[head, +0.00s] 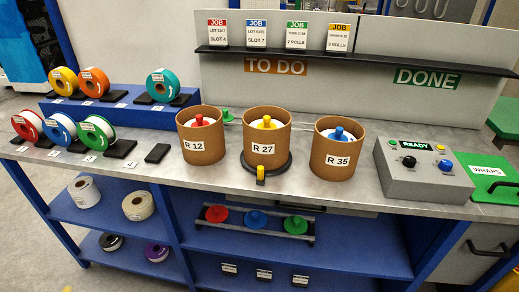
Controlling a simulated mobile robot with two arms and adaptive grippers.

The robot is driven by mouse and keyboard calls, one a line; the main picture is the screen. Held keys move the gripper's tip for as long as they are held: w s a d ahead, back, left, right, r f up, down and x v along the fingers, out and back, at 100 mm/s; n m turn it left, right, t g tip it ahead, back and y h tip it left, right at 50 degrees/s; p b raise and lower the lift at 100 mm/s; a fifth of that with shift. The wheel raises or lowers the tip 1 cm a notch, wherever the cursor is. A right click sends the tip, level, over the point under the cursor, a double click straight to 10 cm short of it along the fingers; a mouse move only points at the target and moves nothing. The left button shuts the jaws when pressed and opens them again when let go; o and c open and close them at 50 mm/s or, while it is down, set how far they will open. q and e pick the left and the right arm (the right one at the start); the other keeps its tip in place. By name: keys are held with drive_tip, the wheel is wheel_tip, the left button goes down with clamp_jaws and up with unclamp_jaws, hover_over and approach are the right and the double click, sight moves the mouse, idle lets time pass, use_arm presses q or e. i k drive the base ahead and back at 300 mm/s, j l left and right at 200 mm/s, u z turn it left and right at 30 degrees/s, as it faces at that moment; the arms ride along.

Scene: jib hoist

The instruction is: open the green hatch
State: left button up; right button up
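The green hatch (490,181) lies at the right end of the steel counter, cut off by the right picture edge. It looks shut, lying flat with the counter top. Neither of my grippers is in view, and nothing touches the hatch.
A grey control box (424,172) with knobs and a READY display stands directly left of the hatch. Cardboard drums R 12 (201,147), R 27 (264,150) and R 35 (335,160) stand mid-counter. Coloured spools fill the left. A shelf with job cards (290,50) runs behind.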

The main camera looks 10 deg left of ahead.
sight(495, 181)
drive_tip(key=z, duration=1.25)
